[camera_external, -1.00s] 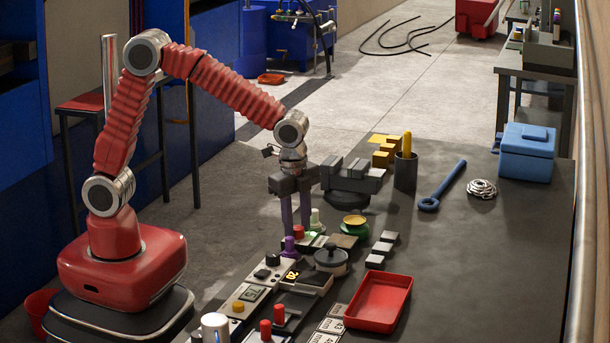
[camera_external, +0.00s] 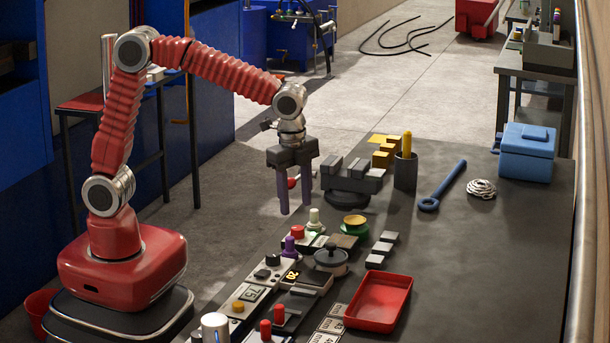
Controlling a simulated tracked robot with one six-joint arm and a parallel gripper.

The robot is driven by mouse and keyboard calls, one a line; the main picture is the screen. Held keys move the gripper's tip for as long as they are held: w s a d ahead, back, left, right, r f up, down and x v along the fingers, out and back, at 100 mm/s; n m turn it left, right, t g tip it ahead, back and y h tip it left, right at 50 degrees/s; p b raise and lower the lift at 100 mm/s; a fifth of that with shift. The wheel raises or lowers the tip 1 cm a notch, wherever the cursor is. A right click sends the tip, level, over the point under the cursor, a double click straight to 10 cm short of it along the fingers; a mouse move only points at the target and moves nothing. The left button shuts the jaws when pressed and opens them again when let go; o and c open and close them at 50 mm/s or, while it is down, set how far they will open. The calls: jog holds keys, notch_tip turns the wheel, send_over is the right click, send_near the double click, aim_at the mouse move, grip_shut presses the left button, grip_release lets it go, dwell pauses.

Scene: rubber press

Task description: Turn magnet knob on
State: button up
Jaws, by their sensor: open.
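My gripper (camera_external: 294,206) points down, open and empty, above the far end of a row of control panels. Below it stand a red knob (camera_external: 298,232), a purple knob (camera_external: 289,246) and a pale green knob (camera_external: 314,220). A black knob (camera_external: 272,260) sits on a light panel just nearer. The fingertips are apart from all of these. I cannot tell from the picture which one is the magnet knob; the labels are too small to read.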

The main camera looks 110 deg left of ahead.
aim_at(297, 228)
notch_tip(297, 228, up, 7)
jog(key=shift+d+f, duration=0.15)
jog(key=shift+d, duration=0.05)
dwell(0.3)
jog(key=n, duration=0.8)
jog(key=shift+w+d+r, duration=0.15)
jog(key=shift+r, duration=0.05)
jog(key=f, duration=0.9)
jog(key=a+f, duration=0.1)
jog(key=f, duration=0.3)
jog(key=shift+f, duration=0.4)
